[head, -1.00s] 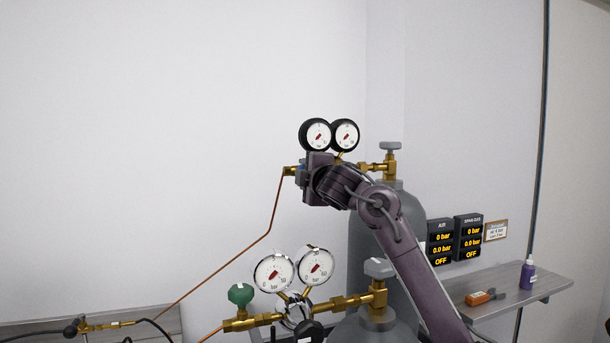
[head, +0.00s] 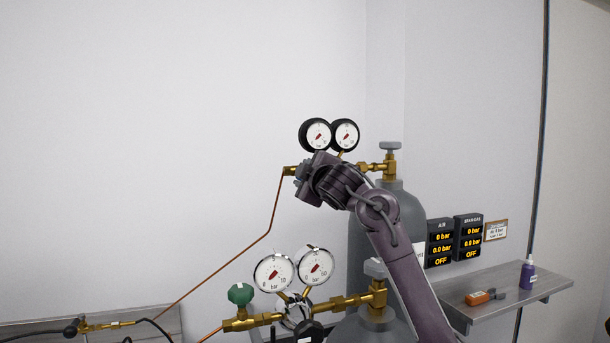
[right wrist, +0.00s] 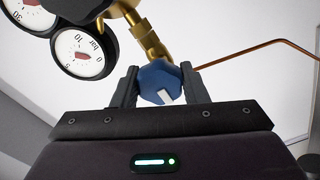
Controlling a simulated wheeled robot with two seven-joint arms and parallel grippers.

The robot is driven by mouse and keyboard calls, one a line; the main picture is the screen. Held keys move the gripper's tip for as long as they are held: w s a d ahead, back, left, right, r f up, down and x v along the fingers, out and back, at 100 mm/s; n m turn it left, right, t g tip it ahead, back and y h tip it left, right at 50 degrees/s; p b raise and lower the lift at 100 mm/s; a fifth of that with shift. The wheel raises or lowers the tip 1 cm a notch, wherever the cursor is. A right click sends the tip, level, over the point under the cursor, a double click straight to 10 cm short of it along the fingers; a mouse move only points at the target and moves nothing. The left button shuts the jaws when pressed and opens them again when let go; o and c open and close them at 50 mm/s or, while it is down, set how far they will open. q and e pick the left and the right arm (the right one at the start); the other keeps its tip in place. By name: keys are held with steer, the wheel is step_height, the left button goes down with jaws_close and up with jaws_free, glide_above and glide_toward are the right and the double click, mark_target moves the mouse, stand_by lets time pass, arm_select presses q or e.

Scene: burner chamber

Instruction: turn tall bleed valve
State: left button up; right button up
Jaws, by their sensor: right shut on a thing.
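The tall cylinder (head: 408,215) stands at the back with a brass regulator and two black-rimmed gauges (head: 331,134) on top. My right gripper (head: 300,180) is at the left side of that regulator, below the gauges. In the right wrist view, my right gripper (right wrist: 160,88) has its two dark fingers on either side of a blue valve knob (right wrist: 158,82) with a white mark, shut on it. A brass stem (right wrist: 152,42) runs up behind the knob. In the head view the knob is hidden behind my gripper. My left gripper is in neither view.
A shorter cylinder in front carries a regulator with two white gauges (head: 294,269) and a green knob (head: 240,294). A thin copper pipe (head: 240,248) runs down left. At right are display boxes (head: 453,241) and a shelf (head: 500,294) with a purple bottle (head: 527,275).

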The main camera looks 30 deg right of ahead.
steer(key=o, duration=1)
steer(key=b+v, duration=0.3)
steer(key=v, duration=0.4)
steer(key=shift+s, duration=0.35)
